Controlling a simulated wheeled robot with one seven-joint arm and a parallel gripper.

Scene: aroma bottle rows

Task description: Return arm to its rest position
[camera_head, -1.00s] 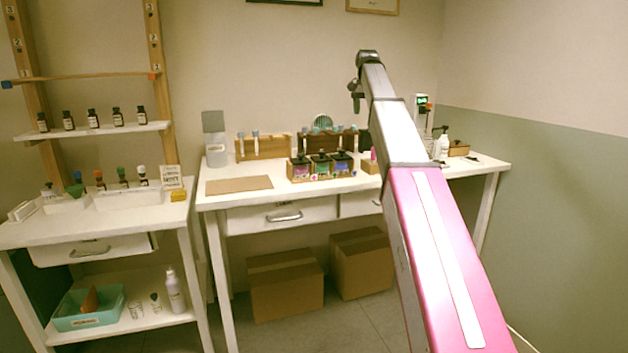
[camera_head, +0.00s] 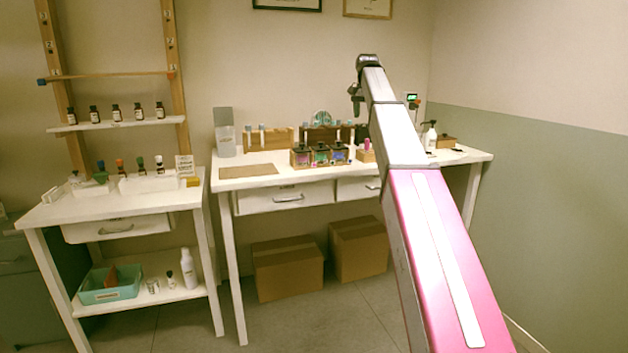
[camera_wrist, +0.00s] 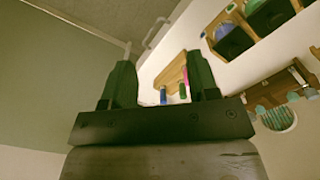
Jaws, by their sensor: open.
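My arm reaches up from the lower right in the head view, pink near the base and grey further out, raised in front of the right-hand table (camera_head: 258,178). My gripper (camera_wrist: 160,85) shows in the wrist view with its two dark fingers apart and nothing between them touching either one. Beyond the fingers lies a small wooden block (camera_wrist: 172,74) with blue, green and pink items at it. In the head view my gripper is small at the arm's far end, and its fingers are hard to make out there.
Three wooden holders with bottles (camera_head: 320,155) stand on the right table, by a brown mat (camera_head: 248,171). A shelf (camera_head: 120,124) with several dark bottles is above the left table (camera_head: 100,207). Cardboard boxes (camera_head: 287,268) sit below. Open floor lies in front.

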